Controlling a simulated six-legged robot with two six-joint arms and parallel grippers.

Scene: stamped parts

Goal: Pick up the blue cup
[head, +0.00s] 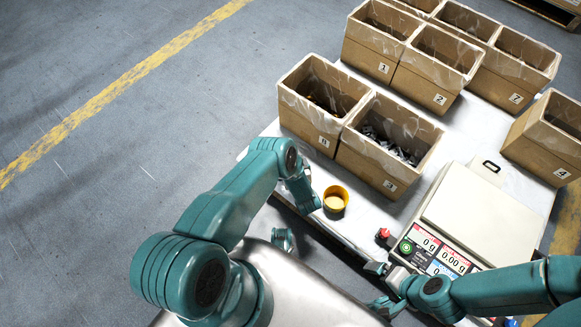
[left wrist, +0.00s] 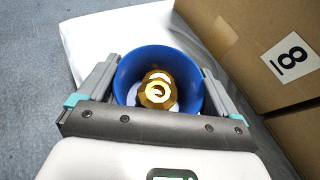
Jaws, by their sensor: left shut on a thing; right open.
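The blue cup (left wrist: 127,72) is in the left wrist view, between the two fingers of my left gripper (left wrist: 161,75). The fingers press on its opposite sides. A shiny gold-coloured faceted part (left wrist: 158,91) lies inside the cup. In the head view the blue cup does not show; my left arm hides that spot. My right gripper (head: 380,287) is open and empty, low in the head view, by the near edge of the table and left of the scale.
A yellow cup (head: 336,200) stands on the white table near its front edge, close to my left wrist. Numbered cardboard boxes, including box 8 (head: 306,128) and box 3 (head: 369,165), stand behind. A scale (head: 482,218) with displays and a red button (head: 383,233) is at right.

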